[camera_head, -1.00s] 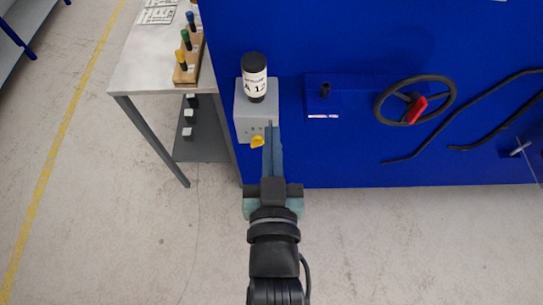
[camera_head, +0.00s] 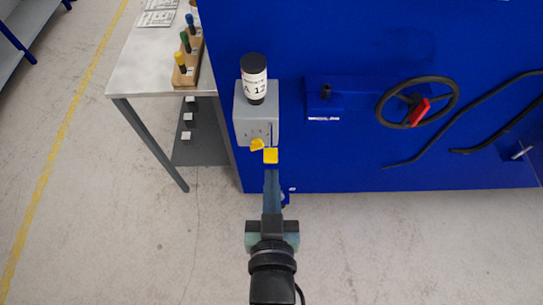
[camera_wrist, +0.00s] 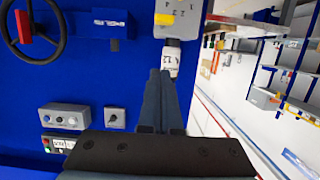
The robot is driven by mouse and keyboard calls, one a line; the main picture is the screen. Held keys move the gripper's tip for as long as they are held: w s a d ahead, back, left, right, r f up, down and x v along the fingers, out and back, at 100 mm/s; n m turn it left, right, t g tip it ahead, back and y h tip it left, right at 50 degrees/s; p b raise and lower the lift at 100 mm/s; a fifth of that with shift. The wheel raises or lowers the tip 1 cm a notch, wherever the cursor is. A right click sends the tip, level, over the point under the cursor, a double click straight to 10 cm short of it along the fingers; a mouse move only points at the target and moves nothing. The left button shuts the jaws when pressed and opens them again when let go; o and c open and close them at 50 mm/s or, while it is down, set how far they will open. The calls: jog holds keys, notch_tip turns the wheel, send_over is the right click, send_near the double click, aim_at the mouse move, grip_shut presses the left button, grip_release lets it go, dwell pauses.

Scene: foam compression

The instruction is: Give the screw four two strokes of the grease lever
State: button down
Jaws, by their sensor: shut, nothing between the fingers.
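The grease unit is a grey box (camera_head: 243,122) on the blue machine's front, with a black-capped cartridge (camera_head: 254,80) marked A 12 on top. A yellow pointer knob (camera_head: 257,145) sits low on its face. A square yellow piece (camera_head: 271,156) shows just beyond my fingertips; it may be the lever's end, but I cannot tell. My gripper (camera_head: 271,170) is shut and empty, below the box in the picture. In the wrist view my fingers (camera_wrist: 161,75) point towards the cartridge (camera_wrist: 172,58) and the box (camera_wrist: 184,20), where a yellow part (camera_wrist: 164,19) shows beside small letters.
A handwheel (camera_head: 418,101) with a red grip and a small blue block (camera_head: 323,104) are to the right. A metal table (camera_head: 150,70) with coloured-handled tools stands left. The wrist view shows a grey control box (camera_wrist: 63,118) with buttons. Open floor lies in front.

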send_over(272, 160)
notch_tip(272, 160, down, 2)
jog(key=f, duration=0.1)
jog(key=s+f, duration=0.1)
jog(key=shift+s+a+f+p, duration=0.1)
jog(key=shift+f+p, duration=0.25)
jog(key=shift+f, duration=0.6)
